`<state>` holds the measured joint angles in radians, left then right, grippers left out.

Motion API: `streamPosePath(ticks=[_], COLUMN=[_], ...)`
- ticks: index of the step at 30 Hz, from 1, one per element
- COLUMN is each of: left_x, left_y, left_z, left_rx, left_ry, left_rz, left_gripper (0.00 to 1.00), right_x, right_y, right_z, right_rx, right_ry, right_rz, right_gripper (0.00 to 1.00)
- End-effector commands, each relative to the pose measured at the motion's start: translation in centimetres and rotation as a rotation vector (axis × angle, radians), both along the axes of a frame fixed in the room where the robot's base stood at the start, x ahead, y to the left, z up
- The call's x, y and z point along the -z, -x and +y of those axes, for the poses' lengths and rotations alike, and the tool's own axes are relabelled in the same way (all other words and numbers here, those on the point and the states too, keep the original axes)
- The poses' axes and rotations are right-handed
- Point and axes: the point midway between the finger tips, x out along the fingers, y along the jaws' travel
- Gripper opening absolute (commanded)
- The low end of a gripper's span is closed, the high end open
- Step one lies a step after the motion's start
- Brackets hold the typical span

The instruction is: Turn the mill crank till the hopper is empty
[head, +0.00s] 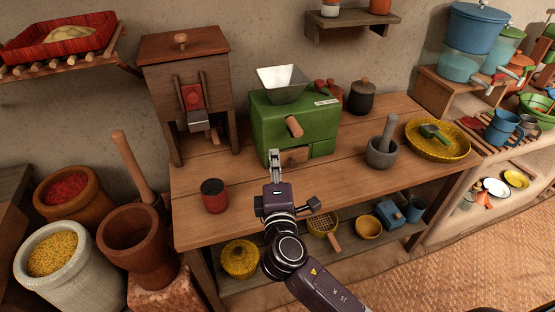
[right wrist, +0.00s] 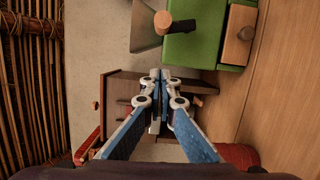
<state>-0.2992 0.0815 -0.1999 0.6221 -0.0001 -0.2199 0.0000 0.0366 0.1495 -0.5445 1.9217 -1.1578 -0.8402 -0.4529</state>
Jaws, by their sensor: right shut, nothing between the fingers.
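The green mill (head: 270,122) stands on the wooden counter, with a pale metal hopper (head: 281,80) on top. No grain can be made out in the hopper, but its bottom is hard to see. My left gripper is not in view.
A red tin (head: 214,196) stands on the counter left of my right gripper. A wooden dispenser (head: 186,85) stands left of the mill. A stone mortar with pestle (head: 381,152) and a yellow plate (head: 455,148) are to the right. The counter's front middle is clear.

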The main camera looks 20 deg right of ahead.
Motion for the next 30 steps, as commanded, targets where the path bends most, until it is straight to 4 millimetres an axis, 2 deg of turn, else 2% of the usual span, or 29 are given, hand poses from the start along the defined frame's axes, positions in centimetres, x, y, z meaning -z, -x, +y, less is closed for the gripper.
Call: streamPosePath(ticks=[3,10,12,18,30], left_x=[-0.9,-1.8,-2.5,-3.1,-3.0], left_y=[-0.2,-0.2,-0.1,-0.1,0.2], left_z=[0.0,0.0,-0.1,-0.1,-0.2], left_rx=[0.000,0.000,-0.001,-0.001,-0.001], left_ry=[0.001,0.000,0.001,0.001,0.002], left_rz=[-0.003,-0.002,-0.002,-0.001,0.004], left_gripper=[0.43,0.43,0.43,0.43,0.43], right_x=[-0.4,-0.4,-0.4,-0.4,-0.2], right_y=[-2.7,-7.1,-6.8,-6.9,-6.9], right_z=[-0.6,-1.8,-3.2,-5.0,-5.4], right_rx=[0.001,0.000,0.001,-0.002,-0.002], right_ry=[0.002,0.001,0.001,-0.001,-0.005], right_rz=[-0.001,0.001,0.003,0.002,0.002], right_gripper=[0.00,0.00,0.00,0.00,0.00])
